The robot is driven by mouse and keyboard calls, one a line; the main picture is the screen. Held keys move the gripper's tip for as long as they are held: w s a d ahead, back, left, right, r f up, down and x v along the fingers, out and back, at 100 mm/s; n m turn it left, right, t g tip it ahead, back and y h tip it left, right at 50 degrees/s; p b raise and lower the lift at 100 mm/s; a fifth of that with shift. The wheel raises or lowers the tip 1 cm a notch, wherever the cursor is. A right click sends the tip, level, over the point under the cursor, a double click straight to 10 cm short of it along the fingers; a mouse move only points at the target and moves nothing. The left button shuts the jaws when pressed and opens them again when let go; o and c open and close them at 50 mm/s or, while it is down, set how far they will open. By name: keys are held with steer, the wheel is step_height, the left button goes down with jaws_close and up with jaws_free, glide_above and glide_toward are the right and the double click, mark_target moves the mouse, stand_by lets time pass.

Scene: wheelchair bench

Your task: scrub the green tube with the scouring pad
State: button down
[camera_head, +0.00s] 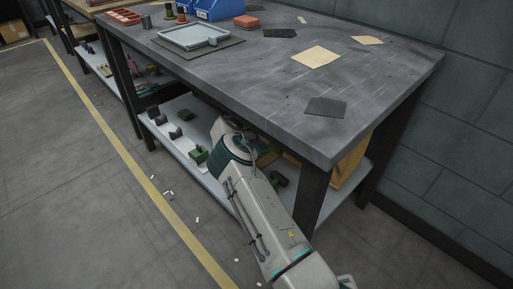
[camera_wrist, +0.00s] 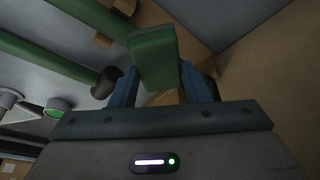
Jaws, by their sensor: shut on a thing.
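In the wrist view my gripper (camera_wrist: 163,92) is shut on a green, block-shaped pad that looks like the scouring pad (camera_wrist: 153,58). The pad sticks out past the blue fingers. The green tube (camera_wrist: 48,57) runs in from the upper left and ends in a dark round piece (camera_wrist: 105,82) just left of the left finger. A gap shows between pad and tube in this view; depth is hard to judge. In the head view my arm reaches under the bench top, and my gripper, the pad and the tube cannot be made out there.
The bench top (camera_head: 293,100) is above my arm, with a dark leg (camera_head: 312,197) on the right. Its lower shelf (camera_head: 175,148) holds small dark and green items. Brown cardboard-like surfaces (camera_wrist: 265,85) stand close right of my gripper. Another green round end (camera_wrist: 58,107) shows at left.

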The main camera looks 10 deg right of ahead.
mark_target(264, 145)
steer(key=shift+s+d+p, duration=0.4)
steer(key=shift+s+d, duration=0.1)
steer(key=shift+s, duration=0.2)
steer(key=shift+w+d+f+b, duration=0.15)
steer(key=shift+w+d+b, duration=0.65)
steer(key=shift+w+d, duration=0.45)
steer(key=shift+a, duration=0.1)
steer(key=shift+s+a+p, duration=0.35)
steer(key=shift+s+a, duration=0.1)
steer(key=shift+a, duration=0.35)
steer(key=shift+w+d+b, duration=0.35)
steer(key=shift+w+d, duration=0.15)
steer(key=shift+d, duration=0.3)
steer(key=shift+s+a, duration=0.1)
steer(key=shift+a, duration=0.05)
